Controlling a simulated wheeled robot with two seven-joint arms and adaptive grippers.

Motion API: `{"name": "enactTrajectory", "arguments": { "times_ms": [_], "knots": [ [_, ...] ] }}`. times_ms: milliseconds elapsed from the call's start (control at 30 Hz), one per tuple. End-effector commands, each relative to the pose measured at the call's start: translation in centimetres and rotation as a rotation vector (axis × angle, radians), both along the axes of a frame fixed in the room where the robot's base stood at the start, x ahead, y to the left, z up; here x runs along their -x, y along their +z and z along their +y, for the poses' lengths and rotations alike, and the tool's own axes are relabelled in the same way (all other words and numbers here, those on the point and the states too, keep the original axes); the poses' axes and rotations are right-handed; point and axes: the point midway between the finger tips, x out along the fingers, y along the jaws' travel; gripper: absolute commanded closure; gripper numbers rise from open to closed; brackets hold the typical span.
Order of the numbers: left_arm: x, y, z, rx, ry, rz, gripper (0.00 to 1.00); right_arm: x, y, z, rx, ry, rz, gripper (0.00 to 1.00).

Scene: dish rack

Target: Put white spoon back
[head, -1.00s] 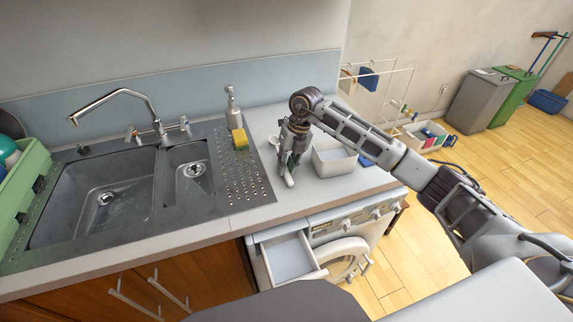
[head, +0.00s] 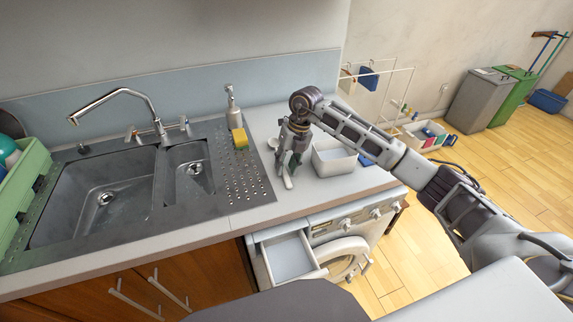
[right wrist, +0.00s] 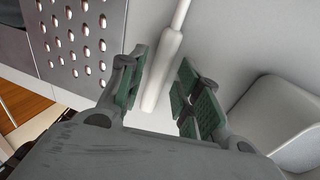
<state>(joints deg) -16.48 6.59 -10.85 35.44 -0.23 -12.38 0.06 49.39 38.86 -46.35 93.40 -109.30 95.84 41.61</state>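The white spoon (right wrist: 168,58) shows in the right wrist view as a pale handle, thicker at its near end, running between my fingers. In the head view a pale end of it (head: 287,182) shows just below my right gripper (head: 291,165), over the counter by the drainboard. My right gripper is open in the right wrist view (right wrist: 160,95), with its green-padded fingers on either side of the handle and a gap on the right side. The spoon's far end is out of the wrist view and mostly hidden in the head view. My left gripper is not in view.
A white open container (head: 336,160) stands close to the right of my gripper. The perforated drainboard (head: 242,180), a yellow sponge (head: 240,138) and a soap dispenser (head: 233,110) are to the left. Below the counter a washing machine drawer (head: 290,257) is open.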

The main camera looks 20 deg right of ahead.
Motion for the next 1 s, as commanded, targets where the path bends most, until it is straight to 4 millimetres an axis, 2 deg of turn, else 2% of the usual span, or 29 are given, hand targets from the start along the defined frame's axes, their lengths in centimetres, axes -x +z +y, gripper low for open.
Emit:
{"name": "enactTrajectory", "arguments": {
  "times_ms": [33, 100, 300, 433, 567, 767, 1000],
  "knots": [
    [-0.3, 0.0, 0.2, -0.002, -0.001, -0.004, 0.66, 0.0, 0.0, 0.0, 0.0, 0.0, 0.0, 0.56],
    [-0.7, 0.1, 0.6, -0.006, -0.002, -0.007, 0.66, 0.0, 0.0, 0.0, 0.0, 0.0, 0.0, 0.49],
    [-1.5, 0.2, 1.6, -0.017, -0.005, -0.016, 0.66, 0.0, 0.0, 0.0, 0.0, 0.0, 0.0, 0.49],
    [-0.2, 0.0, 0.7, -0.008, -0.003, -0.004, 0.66, 0.0, 0.0, 0.0, 0.0, 0.0, 0.0, 0.49],
    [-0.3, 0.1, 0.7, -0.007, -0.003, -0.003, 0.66, 0.0, 0.4, -0.1, 0.0, 0.0, 0.0, 0.49],
    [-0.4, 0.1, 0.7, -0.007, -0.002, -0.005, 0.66, -0.1, 2.0, -0.6, 0.0, -0.001, -0.004, 0.49],
    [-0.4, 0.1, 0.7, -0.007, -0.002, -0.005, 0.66, -0.1, 5.3, -1.3, 0.0, 0.0, -0.003, 0.49]
  ]
}}
